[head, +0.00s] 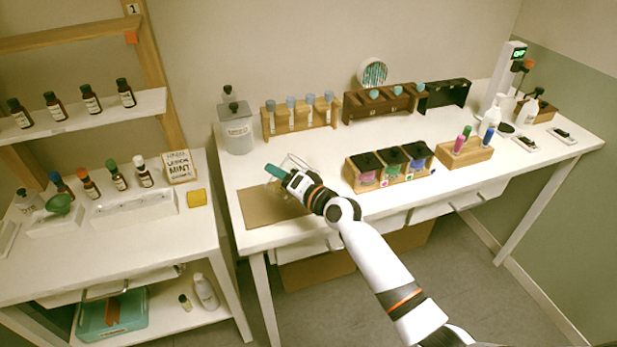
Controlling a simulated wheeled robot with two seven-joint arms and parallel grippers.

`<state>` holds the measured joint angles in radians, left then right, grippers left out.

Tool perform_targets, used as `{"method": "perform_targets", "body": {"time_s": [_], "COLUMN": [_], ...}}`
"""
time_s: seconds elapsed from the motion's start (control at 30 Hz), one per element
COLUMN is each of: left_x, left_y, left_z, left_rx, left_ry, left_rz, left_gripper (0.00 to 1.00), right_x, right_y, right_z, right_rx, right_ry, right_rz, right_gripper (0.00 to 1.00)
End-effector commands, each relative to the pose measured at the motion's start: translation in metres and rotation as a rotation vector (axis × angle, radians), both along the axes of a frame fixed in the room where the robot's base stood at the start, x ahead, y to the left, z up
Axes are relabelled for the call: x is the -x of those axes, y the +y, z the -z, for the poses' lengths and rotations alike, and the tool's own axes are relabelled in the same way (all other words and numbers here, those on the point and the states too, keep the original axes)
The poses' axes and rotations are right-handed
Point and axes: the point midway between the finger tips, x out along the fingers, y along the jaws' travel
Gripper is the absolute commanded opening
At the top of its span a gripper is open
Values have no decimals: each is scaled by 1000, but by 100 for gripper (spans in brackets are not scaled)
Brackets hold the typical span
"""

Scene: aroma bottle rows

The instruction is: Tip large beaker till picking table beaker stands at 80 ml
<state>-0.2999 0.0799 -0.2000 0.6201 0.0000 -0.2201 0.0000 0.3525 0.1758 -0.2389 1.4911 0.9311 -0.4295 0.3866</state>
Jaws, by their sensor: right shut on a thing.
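My right gripper (282,175) reaches in over the near left of the long white table, above a brown mat (257,208). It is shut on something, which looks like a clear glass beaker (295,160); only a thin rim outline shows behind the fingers. A teal piece shows at the gripper's tip. I cannot tell whether the glass is upright or tilted, and no liquid level or marks can be read. A second beaker cannot be made out; the gripper and arm hide part of the mat. My left gripper is not in view.
A lidded clear jar (237,130) stands behind the mat. A wooden tube rack (300,118) is at the back, and a wooden box of dark-lidded jars (390,170) is to the right. A side table (110,250) with bottles and a yellow block (196,198) is at left.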

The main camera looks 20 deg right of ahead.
Motion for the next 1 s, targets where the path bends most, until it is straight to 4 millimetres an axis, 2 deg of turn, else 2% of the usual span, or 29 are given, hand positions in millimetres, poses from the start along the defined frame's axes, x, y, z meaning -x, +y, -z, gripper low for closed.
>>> {"method": "perform_targets", "body": {"time_s": [0.1, 0.47, 0.8, 1.0], "left_x": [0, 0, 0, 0], "left_y": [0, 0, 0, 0], "left_z": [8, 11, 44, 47], "left_rx": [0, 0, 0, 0], "left_ry": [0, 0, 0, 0], "left_rz": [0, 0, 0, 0], "left_gripper": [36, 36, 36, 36], "right_x": [0, 0, 7, 8], "right_y": [0, 1, 11, 13], "right_z": [3, 5, 35, 38], "right_rx": [73, 108, 426, 517], "right_ry": [-48, -70, -268, -326], "right_rz": [0, 0, 0, 1], "right_gripper": [29, 29, 29, 29]}}
